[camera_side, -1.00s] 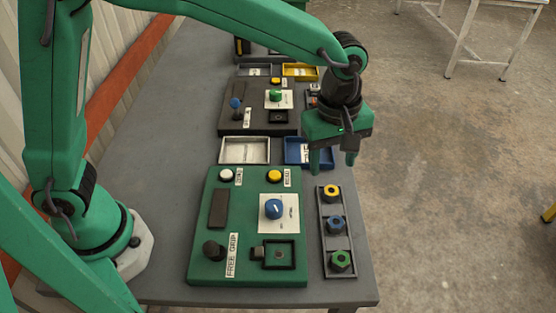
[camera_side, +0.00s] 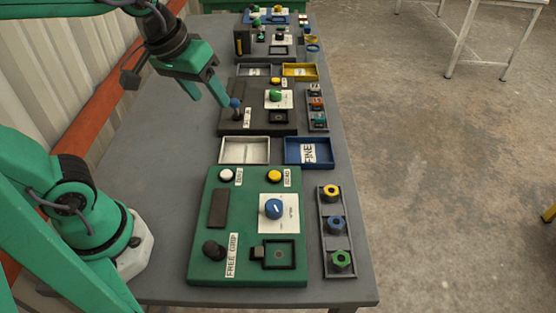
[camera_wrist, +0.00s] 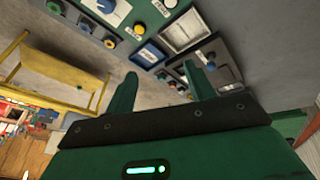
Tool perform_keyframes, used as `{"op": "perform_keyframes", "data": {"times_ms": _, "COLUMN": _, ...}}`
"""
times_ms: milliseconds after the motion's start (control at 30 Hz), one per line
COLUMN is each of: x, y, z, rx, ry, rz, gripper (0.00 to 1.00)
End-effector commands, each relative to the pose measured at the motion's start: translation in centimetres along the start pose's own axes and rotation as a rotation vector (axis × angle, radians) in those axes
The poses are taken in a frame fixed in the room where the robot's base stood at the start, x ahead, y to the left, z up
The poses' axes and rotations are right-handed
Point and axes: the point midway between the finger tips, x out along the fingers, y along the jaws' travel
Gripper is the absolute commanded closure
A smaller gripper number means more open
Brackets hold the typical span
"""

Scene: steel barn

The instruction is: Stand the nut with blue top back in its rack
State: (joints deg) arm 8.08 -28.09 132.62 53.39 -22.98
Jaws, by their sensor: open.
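The nut with blue top (camera_side: 337,223) stands upright in the middle of the narrow dark rack (camera_side: 326,254), between a yellow-topped nut (camera_side: 331,192) and a green-topped nut (camera_side: 341,260). It looks seated, though its underside is hidden. The blue-topped nut also shows small at the upper left of the wrist view (camera_wrist: 85,27). My gripper (camera_side: 207,97) is open and empty, raised over the left part of the table, far from the rack. In the wrist view its two fingers stand apart (camera_wrist: 161,72) with nothing between them.
The green panel (camera_side: 230,274) with a blue knob (camera_side: 274,208) lies left of the rack. A white tray (camera_side: 244,150) and a blue tray (camera_side: 296,151) sit behind it. A dark panel (camera_side: 255,118) with a blue-topped lever (camera_side: 235,104) is near my gripper. The left of the table is clear.

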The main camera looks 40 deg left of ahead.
Motion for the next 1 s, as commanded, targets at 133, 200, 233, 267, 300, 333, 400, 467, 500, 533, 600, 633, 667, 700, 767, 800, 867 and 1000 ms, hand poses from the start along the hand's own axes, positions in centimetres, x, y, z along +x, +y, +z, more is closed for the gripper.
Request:
{"op": "perform_keyframes", "data": {"times_ms": 133, "x": -0.8, "y": -2.6, "z": 1.7, "rx": 0.114, "ry": 0.057, "rz": -0.010, "gripper": 0.46}}
{"op": "perform_keyframes", "data": {"times_ms": 200, "x": -1.0, "y": -3.4, "z": 2.4, "rx": 0.163, "ry": 0.078, "rz": -0.017, "gripper": 0.46}}
{"op": "perform_keyframes", "data": {"times_ms": 233, "x": -1.0, "y": -3.8, "z": 2.7, "rx": 0.181, "ry": 0.085, "rz": -0.020, "gripper": 0.46}}
{"op": "perform_keyframes", "data": {"times_ms": 267, "x": -1.1, "y": -4.0, "z": 2.9, "rx": 0.199, "ry": 0.093, "rz": -0.023, "gripper": 0.46}}
{"op": "perform_keyframes", "data": {"times_ms": 300, "x": -1.1, "y": -4.3, "z": 3.2, "rx": 0.219, "ry": 0.100, "rz": -0.027, "gripper": 0.46}}
{"op": "perform_keyframes", "data": {"times_ms": 333, "x": -1.1, "y": -4.5, "z": 3.4, "rx": 0.231, "ry": 0.104, "rz": -0.030, "gripper": 0.46}}
{"op": "perform_keyframes", "data": {"times_ms": 400, "x": -1.1, "y": -4.9, "z": 3.7, "rx": 0.255, "ry": 0.112, "rz": -0.034, "gripper": 0.46}}
{"op": "perform_keyframes", "data": {"times_ms": 467, "x": -1.1, "y": -5.0, "z": 3.8, "rx": 0.266, "ry": 0.116, "rz": -0.037, "gripper": 0.46}}
{"op": "perform_keyframes", "data": {"times_ms": 500, "x": -1.1, "y": -5.1, "z": 3.9, "rx": 0.271, "ry": 0.116, "rz": -0.038, "gripper": 0.46}}
{"op": "perform_keyframes", "data": {"times_ms": 533, "x": -1.1, "y": -5.1, "z": 3.9, "rx": 0.274, "ry": 0.117, "rz": -0.038, "gripper": 0.46}}
{"op": "perform_keyframes", "data": {"times_ms": 600, "x": -1.1, "y": -5.1, "z": 3.9, "rx": 0.275, "ry": 0.117, "rz": -0.038, "gripper": 0.46}}
{"op": "perform_keyframes", "data": {"times_ms": 633, "x": -1.1, "y": -5.1, "z": 3.9, "rx": 0.275, "ry": 0.116, "rz": -0.038, "gripper": 0.46}}
{"op": "perform_keyframes", "data": {"times_ms": 667, "x": -1.1, "y": -5.1, "z": 3.9, "rx": 0.275, "ry": 0.116, "rz": -0.038, "gripper": 0.46}}
{"op": "perform_keyframes", "data": {"times_ms": 700, "x": -1.1, "y": -5.1, "z": 3.9, "rx": 0.275, "ry": 0.116, "rz": -0.038, "gripper": 0.46}}
{"op": "perform_keyframes", "data": {"times_ms": 767, "x": -1.1, "y": -5.1, "z": 3.9, "rx": 0.274, "ry": 0.116, "rz": -0.038, "gripper": 0.46}}
{"op": "perform_keyframes", "data": {"times_ms": 800, "x": -1.1, "y": -5.1, "z": 3.9, "rx": 0.274, "ry": 0.116, "rz": -0.038, "gripper": 0.46}}
{"op": "perform_keyframes", "data": {"times_ms": 867, "x": -1.1, "y": -5.1, "z": 3.9, "rx": 0.274, "ry": 0.116, "rz": -0.038, "gripper": 0.46}}
{"op": "perform_keyframes", "data": {"times_ms": 1000, "x": -1.1, "y": -5.1, "z": 3.9, "rx": 0.274, "ry": 0.116, "rz": -0.038, "gripper": 0.46}}
